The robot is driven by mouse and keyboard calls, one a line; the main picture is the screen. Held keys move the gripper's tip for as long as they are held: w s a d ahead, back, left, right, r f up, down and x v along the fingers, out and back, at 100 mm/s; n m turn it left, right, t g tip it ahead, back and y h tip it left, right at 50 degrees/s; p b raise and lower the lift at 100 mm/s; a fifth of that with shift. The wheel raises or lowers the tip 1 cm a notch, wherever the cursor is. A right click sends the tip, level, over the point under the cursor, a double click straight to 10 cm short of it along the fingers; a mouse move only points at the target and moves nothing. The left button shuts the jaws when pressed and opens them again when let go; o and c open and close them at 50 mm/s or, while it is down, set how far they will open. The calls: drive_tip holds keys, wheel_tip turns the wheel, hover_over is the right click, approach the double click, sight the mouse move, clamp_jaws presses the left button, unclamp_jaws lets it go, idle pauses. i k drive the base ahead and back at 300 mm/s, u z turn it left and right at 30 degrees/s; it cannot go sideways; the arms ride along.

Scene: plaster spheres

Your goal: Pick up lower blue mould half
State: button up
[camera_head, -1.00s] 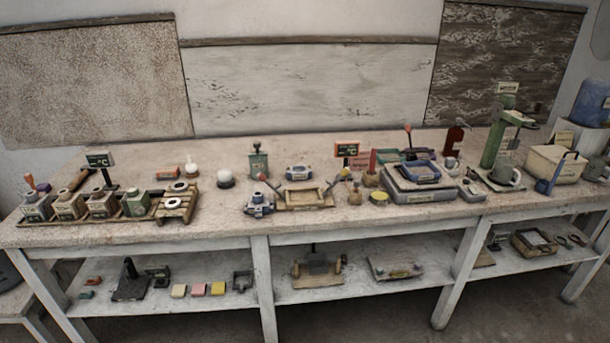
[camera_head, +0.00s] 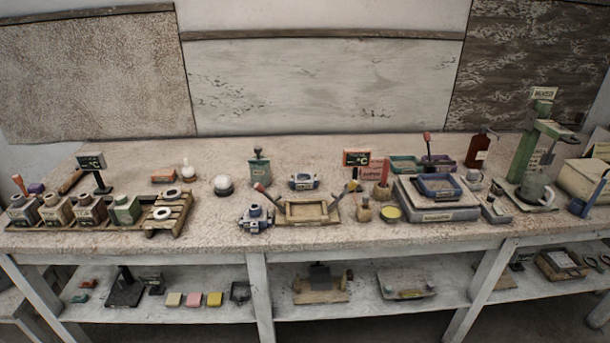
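Two small blue-grey pieces look like mould parts. One piece (camera_head: 303,181) lies behind the wooden frame near the middle of the bench and has a pale top. The other piece (camera_head: 256,219) sits left of the frame near the bench's front edge, with a raised round part on top. I cannot tell for sure which is the lower blue mould half. My gripper is not in view.
Left are square jars (camera_head: 90,209) and a slatted rack (camera_head: 172,212). Right is a grey scale (camera_head: 437,213) with a blue tray (camera_head: 438,187). Bare bench (camera_head: 215,233) shows left of the front piece.

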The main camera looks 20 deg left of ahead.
sight(299, 180)
drive_tip(key=i, duration=1.25)
drive_tip(key=u, duration=4.8)
drive_tip(key=i, duration=0.15)
drive_tip(key=z, duration=2.2)
drive_tip(key=k, duration=0.35)
drive_tip(key=u, duration=0.6)
